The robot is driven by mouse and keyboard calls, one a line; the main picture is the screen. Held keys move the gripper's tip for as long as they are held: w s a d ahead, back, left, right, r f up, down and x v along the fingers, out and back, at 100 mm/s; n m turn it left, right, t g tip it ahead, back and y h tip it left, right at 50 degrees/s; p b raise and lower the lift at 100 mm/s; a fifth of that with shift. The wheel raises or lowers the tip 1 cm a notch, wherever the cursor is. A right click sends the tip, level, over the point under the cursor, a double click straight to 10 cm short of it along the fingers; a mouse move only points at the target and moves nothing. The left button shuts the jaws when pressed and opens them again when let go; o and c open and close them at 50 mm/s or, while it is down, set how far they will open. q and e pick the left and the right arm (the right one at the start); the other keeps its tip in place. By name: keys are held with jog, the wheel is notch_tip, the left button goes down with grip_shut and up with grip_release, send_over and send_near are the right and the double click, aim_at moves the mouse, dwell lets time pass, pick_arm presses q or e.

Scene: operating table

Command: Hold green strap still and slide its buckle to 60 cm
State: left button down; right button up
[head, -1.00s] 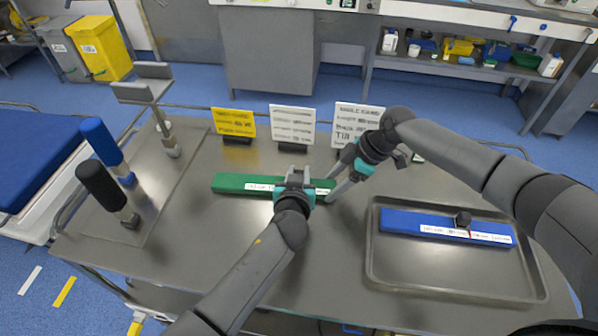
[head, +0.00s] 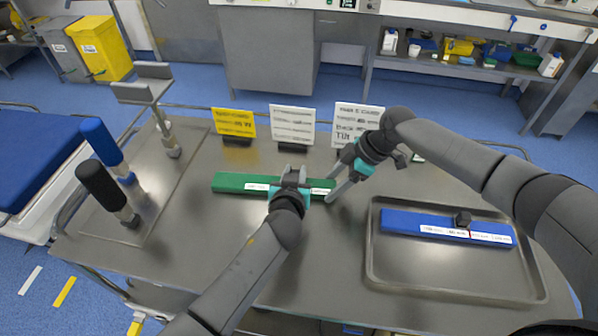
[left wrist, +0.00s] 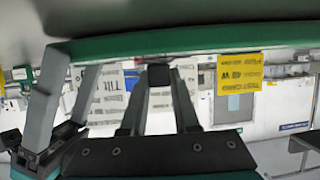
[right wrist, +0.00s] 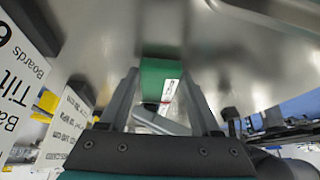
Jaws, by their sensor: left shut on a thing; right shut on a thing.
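The green strap (head: 230,182) lies on the steel table as a long flat bar with a white marked scale. My left gripper (head: 292,175) is over the strap, right of its middle, shut on the small dark buckle (left wrist: 159,75), which shows between the fingers in the left wrist view. The buckle is hidden behind the gripper in the head view. My right gripper (head: 333,188) is shut on the strap's right end; the green end (right wrist: 158,80) shows between its fingers in the right wrist view. The scale reading at the buckle is not legible.
A blue strap (head: 400,222) with a dark buckle (head: 462,219) lies in a metal tray (head: 430,282) at the right. Yellow (head: 233,122) and white cards (head: 291,124) stand behind the green strap. Black (head: 100,185) and blue posts (head: 101,140) stand left. The table's front middle is clear.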

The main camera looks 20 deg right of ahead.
aim_at(241, 178)
pick_arm(q)
jog(key=w+a, duration=0.1)
jog(key=a, duration=0.3)
jog(key=w+a, duration=0.2)
jog(key=a, duration=0.2)
jog(key=w+a, duration=0.1)
jog(key=a, duration=0.3)
jog(key=shift+w+a, duration=0.2)
jog(key=shift+w, duration=0.1)
pick_arm(e)
jog(key=shift+d, duration=0.1)
pick_arm(q)
jog(key=c, duration=0.8)
grip_release()
jog(key=shift+c, duration=0.2)
jog(key=shift+o, duration=1)
jog(key=shift+d, duration=0.1)
jog(key=shift+s, duration=0.1)
jog(key=shift+v, duration=5.95)
pick_arm(e)
jog(key=o, duration=1.4)
